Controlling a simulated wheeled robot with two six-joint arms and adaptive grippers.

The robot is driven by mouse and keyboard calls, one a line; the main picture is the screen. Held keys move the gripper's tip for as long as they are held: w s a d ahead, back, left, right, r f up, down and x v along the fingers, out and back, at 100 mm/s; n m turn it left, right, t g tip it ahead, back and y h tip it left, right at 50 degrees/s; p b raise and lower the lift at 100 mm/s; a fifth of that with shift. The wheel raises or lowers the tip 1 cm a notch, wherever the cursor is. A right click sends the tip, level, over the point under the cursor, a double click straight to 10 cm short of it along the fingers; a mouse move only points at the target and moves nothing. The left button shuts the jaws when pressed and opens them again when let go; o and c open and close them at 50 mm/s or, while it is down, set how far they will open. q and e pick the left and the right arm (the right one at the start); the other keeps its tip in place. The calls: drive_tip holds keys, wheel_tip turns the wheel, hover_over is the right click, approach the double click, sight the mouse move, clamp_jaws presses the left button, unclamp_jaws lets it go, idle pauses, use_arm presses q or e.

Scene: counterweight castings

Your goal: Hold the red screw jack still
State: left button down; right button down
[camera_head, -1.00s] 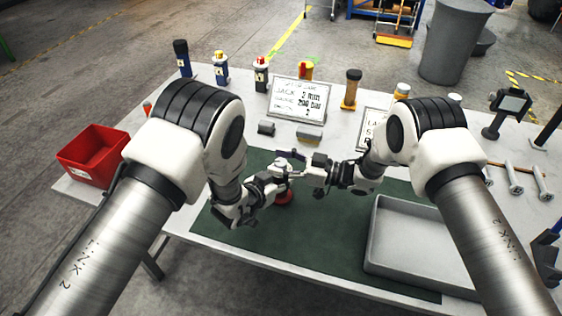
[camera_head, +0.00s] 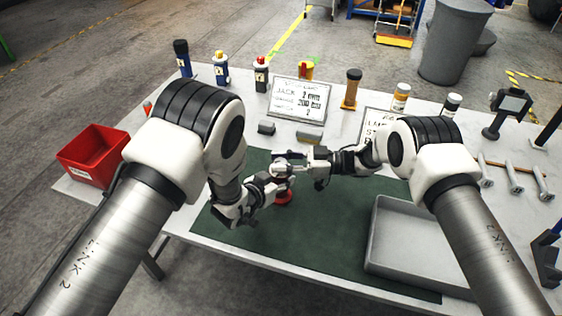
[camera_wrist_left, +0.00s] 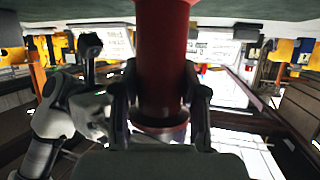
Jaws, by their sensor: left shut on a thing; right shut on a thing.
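The red screw jack stands on the green mat (camera_head: 335,232), its red base (camera_head: 284,198) showing below my grippers in the head view. In the left wrist view its red body (camera_wrist_left: 162,60) fills the upper middle. My left gripper (camera_head: 278,180) is shut around this body, with one dark finger on each side of it in the left wrist view (camera_wrist_left: 160,105). My right gripper (camera_head: 287,160) is above the left one, shut at the top of the jack. Exactly what it grips there is hidden by the fingers.
A grey tray (camera_head: 376,228) lies right of the jack and a red bin (camera_head: 92,170) stands at the table's left. Two grey blocks, a sign (camera_head: 298,97) and several bottles line the back. The mat in front of the jack is clear.

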drive_tip(key=shift+n+g, duration=1.3)
drive_tip(key=shift+g, duration=0.9)
drive_tip(key=c, duration=0.8)
unclamp_jaws()
drive_tip(key=v, duration=0.7)
drive_tip(key=shift+w+d+r, duration=0.1)
drive_tip(key=shift+d+r, duration=0.05)
drive_tip(key=shift+d, duration=0.1)
